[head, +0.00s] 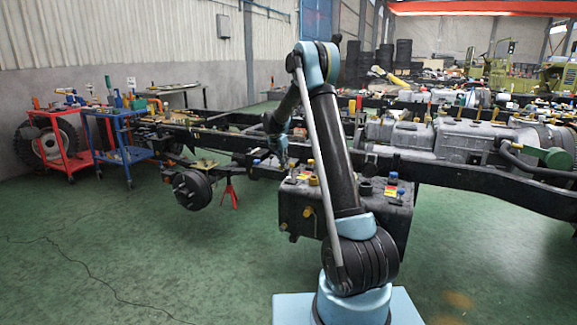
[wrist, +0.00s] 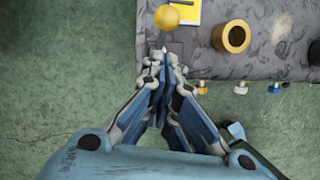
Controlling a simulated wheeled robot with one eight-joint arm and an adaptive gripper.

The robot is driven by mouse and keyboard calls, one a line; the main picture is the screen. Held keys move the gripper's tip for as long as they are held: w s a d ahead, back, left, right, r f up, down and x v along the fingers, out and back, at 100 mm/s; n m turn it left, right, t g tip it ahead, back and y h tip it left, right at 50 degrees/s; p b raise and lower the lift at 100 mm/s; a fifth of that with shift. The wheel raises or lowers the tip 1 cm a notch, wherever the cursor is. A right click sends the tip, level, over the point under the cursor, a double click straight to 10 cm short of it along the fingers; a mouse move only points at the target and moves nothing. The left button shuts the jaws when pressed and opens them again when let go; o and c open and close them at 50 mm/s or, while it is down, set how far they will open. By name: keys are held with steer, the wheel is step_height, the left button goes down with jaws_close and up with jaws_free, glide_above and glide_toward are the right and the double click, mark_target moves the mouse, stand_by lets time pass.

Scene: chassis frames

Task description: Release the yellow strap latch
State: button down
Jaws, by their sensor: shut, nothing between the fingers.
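A round yellow knob (wrist: 166,17) shows at the top of the wrist view, just beyond my fingertips and in front of a yellow label. I cannot tell whether this knob is the strap latch. My gripper (wrist: 163,56) is shut and empty, its fingertips by the left edge of the grey tank top (wrist: 205,65). A small gap seems to lie between the tips and the knob; contact cannot be judged. In the head view my gripper (head: 284,160) is small and dark above the tank's left part, and the arm hides part of the tank.
A red stand (head: 229,193) and blue cart (head: 115,140) stand left. Green floor (head: 130,250) is open at left.

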steer(key=shift+r, duration=0.7)
steer(key=shift+w, duration=0.1)
steer(key=w+v, duration=0.1)
steer(key=v, duration=1.1)
steer(key=shift+w+d+r, duration=0.2)
steer(key=shift+w+r, duration=0.1)
steer(key=shift+r, duration=0.4)
